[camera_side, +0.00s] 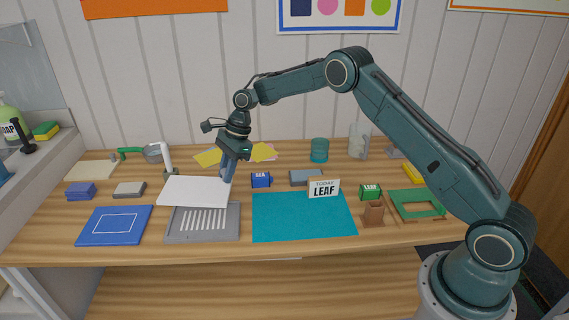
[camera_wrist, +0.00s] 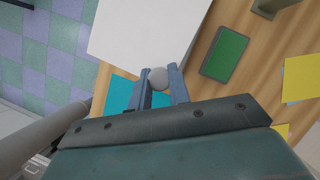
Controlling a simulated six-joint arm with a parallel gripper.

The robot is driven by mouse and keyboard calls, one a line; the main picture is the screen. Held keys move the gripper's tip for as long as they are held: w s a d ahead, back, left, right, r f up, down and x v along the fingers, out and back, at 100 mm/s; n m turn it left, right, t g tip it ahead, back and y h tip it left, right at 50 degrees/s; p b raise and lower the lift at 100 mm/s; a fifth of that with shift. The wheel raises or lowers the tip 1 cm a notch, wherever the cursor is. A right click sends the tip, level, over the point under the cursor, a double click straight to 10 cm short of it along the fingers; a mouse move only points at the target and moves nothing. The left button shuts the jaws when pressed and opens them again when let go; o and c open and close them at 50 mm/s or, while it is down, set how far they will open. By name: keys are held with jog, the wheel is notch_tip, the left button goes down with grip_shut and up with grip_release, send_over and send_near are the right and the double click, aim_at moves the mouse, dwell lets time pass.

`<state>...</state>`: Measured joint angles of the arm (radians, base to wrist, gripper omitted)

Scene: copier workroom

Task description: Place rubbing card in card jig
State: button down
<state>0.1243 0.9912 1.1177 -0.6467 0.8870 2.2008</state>
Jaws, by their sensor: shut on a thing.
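The white rubbing card (camera_side: 190,190) is a flat sheet held near its right side by my gripper (camera_side: 228,178). It hangs over the back part of a grey tray (camera_side: 204,236) with a row of white bars, which I take to be the card jig. The card looks nearly level and covers the tray's rear edge; the gap between them is hard to judge. In the wrist view, my gripper (camera_wrist: 160,84) is shut on a round grey knob (camera_wrist: 158,77) at the edge of the white card (camera_wrist: 140,28).
A blue board (camera_side: 92,232) with a white outline lies left of the tray. A white-armed stand (camera_side: 168,158) rises behind the card. A green frame (camera_side: 440,205) lies far right.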

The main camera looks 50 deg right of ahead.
jog(key=shift+w+d+f+n+h, duration=0.15)
jog(key=shift+w+f+n, duration=0.1)
jog(key=shift+f, duration=0.25)
jog(key=shift+w+f+n+h, duration=0.15)
jog(key=shift+w+f, duration=0.05)
jog(key=shift+f, duration=0.25)
jog(key=shift+f, duration=0.1)
jog(key=shift+f, duration=3.9)
jog(key=c, duration=1.3)
grip_release()
jog(key=shift+f, duration=0.15)
jog(key=v, duration=1.2)
jog(key=shift+w, duration=0.2)
